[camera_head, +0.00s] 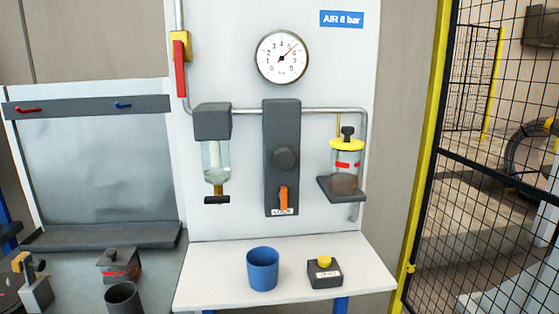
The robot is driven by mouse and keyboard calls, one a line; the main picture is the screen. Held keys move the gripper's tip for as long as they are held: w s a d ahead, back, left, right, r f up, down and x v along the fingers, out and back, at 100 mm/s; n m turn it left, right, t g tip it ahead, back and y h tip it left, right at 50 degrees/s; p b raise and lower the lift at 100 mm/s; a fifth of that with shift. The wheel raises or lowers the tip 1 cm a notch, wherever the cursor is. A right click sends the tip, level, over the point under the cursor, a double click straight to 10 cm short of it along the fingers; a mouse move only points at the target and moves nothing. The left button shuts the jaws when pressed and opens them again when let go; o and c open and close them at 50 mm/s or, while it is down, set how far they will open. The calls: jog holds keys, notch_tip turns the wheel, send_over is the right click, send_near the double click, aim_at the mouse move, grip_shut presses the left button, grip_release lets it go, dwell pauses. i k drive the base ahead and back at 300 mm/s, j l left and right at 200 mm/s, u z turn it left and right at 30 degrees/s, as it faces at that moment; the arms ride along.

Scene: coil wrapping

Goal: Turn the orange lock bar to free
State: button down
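The orange lock bar (283,200) is on the lower part of a tall dark grey block (281,130) on the white panel. The bar stands upright, just above a small white label (282,211) that appears to read LOCK. A round dark knob (285,159) is on the same block above the bar. My gripper is not in this view, so its place relative to the bar and its opening do not show.
A pressure gauge (283,57) is above the block. A clear filter bowl (216,163) hangs left, and a yellow-topped jar (346,166) sits right. Below, a white shelf (213,290) holds a blue cup (262,270) and a yellow-button box (324,272). Mesh fencing (490,150) stands right.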

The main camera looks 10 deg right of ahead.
aim_at(282, 194)
jog(key=j+z, duration=0.35)
jog(key=k+j+z, duration=0.1)
jog(key=j+z, duration=0.2)
jog(key=j, duration=0.2)
